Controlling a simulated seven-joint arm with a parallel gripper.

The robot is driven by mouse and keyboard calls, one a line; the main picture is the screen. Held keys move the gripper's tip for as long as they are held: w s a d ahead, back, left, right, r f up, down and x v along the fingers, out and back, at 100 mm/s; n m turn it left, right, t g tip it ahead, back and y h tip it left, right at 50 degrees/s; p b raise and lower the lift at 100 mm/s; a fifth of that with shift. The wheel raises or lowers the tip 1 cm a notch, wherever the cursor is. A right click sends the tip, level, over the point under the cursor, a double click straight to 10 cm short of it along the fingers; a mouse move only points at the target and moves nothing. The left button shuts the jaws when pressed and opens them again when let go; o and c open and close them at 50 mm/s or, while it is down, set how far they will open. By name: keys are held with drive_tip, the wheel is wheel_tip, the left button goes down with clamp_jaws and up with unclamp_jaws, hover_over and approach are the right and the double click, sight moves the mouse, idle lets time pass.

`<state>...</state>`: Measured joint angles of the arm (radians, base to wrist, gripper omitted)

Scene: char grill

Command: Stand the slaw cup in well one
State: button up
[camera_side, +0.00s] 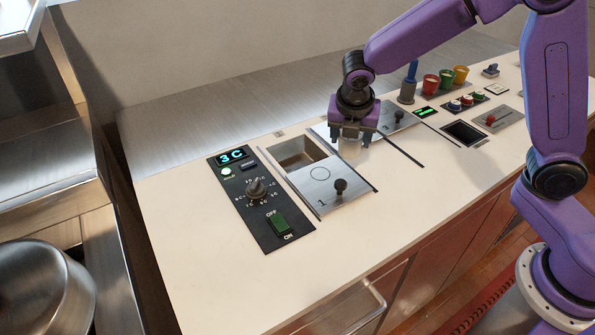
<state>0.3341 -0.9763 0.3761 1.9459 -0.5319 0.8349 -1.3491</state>
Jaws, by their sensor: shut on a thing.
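My gripper (352,139) is shut on a pale, whitish cup (349,151), which I take to be the slaw cup. The cup hangs upright below the fingers, near the back right of well one; its gap above the counter is hard to judge. Well one (293,152) shows as a rectangular metal opening, uncovered at its back. Its steel lid (318,188), marked 1 with a black knob, lies toward the front. The visible part of the well looks empty, though its floor is partly hidden.
A black control panel (245,200) reading 3C, with a dial and green switch, is left of the well. A second knobbed lid (402,121) lies behind and right of my gripper. The front counter is clear.

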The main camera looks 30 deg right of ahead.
drive_tip(key=shift+w+a+f, duration=0.3)
drive_tip(key=shift+a+f, duration=0.1)
drive_tip(key=shift+a, duration=0.3)
drive_tip(key=w+a+f, duration=0.1)
drive_tip(key=w+f, duration=0.2)
drive_tip(key=w, duration=0.1)
drive_tip(key=w+a+f, duration=0.1)
drive_tip(key=w+f, duration=0.1)
drive_tip(key=w, duration=0.2)
drive_tip(key=w+a+f, duration=0.1)
drive_tip(key=w+f, duration=0.2)
drive_tip(key=w, duration=0.1)
drive_tip(key=shift+w+a+f, duration=0.1)
drive_tip(key=shift+a+f, duration=0.05)
drive_tip(key=shift+f, duration=0.15)
drive_tip(key=shift+w+a+f, duration=0.1)
drive_tip(key=shift+w+f, duration=0.4)
drive_tip(key=shift+f, duration=1.65)
drive_tip(key=shift+f, duration=0.15)
drive_tip(key=o, duration=1.2)
drive_tip(key=shift+c, duration=0.2)
